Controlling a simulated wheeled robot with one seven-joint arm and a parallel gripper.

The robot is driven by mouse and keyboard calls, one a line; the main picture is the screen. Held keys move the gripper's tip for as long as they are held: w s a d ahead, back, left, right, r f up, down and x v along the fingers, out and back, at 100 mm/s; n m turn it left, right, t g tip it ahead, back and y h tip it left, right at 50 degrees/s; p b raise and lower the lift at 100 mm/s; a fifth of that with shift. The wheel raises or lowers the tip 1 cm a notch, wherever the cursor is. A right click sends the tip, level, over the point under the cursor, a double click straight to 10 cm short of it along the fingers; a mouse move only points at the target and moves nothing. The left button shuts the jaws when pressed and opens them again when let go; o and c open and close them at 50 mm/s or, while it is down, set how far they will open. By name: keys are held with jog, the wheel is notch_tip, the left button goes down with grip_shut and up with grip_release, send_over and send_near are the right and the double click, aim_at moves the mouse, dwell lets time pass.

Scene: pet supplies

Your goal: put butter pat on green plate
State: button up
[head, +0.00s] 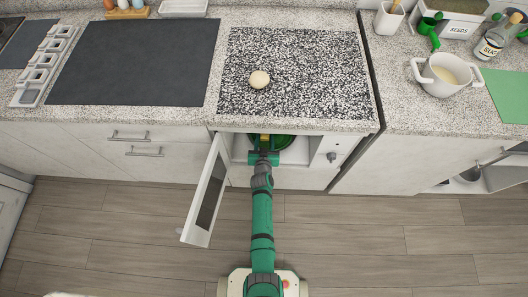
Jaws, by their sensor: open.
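My green arm reaches forward in the head view into an open compartment (297,154) below the speckled counter. My gripper (264,153) is at its mouth, open, with its fingertips mostly hidden by the wrist and counter edge. A round green thing, likely the green plate (286,141), shows in part inside the compartment, just beyond my gripper. A small yellowish patch (264,138) shows at the plate, beyond the gripper. It may be the butter pat, but it is too small and covered to be sure. I cannot tell whether the gripper touches it.
The compartment's door (207,192) hangs open to the left of my arm. A white pot (445,76) stands at right. The wooden floor (370,240) right of my arm is clear.

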jog(key=d+f+v, duration=0.1)
jog(key=v, duration=3)
jog(key=s+r+t, duration=0.1)
jog(key=s+r, duration=0.6)
jog(key=r, duration=0.3)
jog(key=s+d+r, duration=0.1)
jog(key=s+r, duration=0.7)
jog(key=r, duration=0.2)
jog(key=shift+t, duration=0.4)
jog(key=shift+s+d+r, duration=0.1)
jog(key=shift+c, duration=1.2)
